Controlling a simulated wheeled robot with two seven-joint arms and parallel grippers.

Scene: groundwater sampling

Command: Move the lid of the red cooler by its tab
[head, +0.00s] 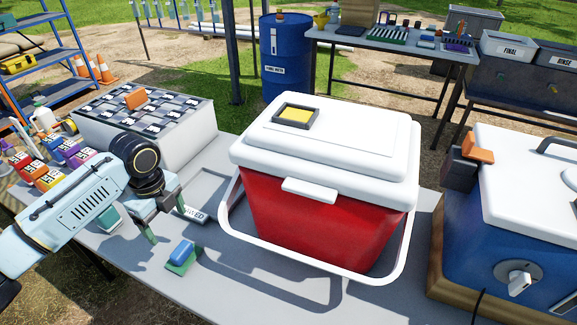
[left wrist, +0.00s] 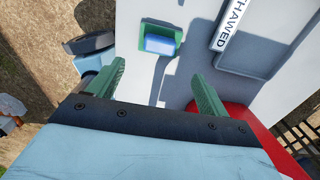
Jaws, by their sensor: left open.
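The red cooler (head: 320,228) stands on the grey table with its white lid (head: 365,165) on top, looking closed. A white tab (head: 309,190) sticks out from the middle of the lid's front edge. A white handle bar (head: 300,264) loops around the cooler's front. My left gripper (head: 168,222) is open and empty, left of the cooler and apart from the tab, pointing down over the table. In the left wrist view its green fingers (left wrist: 157,74) are spread, with a red part of the cooler (left wrist: 248,122) at the lower right. My right gripper is not seen.
A blue block on a green base (head: 183,254) and a "THAWED" label plate (head: 191,214) lie near my left gripper. A sample box (head: 180,140) stands behind it. A blue cooler (head: 520,230) stands at the right. The table front is mostly clear.

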